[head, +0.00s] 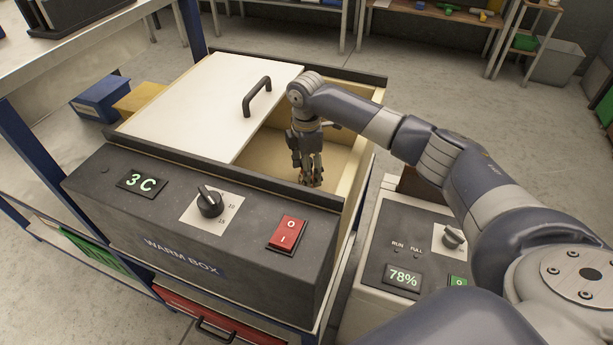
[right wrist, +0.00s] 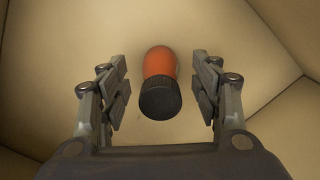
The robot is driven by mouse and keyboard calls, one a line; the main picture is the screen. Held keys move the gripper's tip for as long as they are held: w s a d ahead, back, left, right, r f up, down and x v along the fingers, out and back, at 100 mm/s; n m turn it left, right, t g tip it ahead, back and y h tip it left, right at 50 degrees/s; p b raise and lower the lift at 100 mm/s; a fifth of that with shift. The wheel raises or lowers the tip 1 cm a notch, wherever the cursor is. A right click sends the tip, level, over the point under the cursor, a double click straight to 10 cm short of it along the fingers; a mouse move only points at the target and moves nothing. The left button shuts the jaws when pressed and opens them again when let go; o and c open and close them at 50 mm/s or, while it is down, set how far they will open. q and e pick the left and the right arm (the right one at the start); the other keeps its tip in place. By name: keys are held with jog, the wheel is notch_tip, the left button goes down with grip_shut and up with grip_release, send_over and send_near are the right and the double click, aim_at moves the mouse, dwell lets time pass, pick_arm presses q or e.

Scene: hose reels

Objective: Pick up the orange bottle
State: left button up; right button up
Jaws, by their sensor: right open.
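The orange bottle (right wrist: 160,63) with a black cap (right wrist: 160,98) shows in the right wrist view, on the tan inside of the warm box. My right gripper (right wrist: 160,95) is open, with one finger on each side of the bottle and a gap on both sides. In the head view my right gripper (head: 311,183) reaches down into the open part of the warm box (head: 190,225). There the bottle is mostly hidden behind the fingers, with only a hint of orange showing. My left gripper is not in view.
The white sliding lid (head: 200,105) with a black handle (head: 257,95) covers the left part of the box. Tan walls and the dark front panel surround the opening. A grey machine (head: 385,250) with a 78% display stands close at the right.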

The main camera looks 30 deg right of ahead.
jog(key=shift+f, duration=1.05)
jog(key=c, duration=1.2)
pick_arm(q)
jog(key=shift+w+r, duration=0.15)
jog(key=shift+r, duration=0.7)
pick_arm(e)
jog(key=shift+r, duration=0.1)
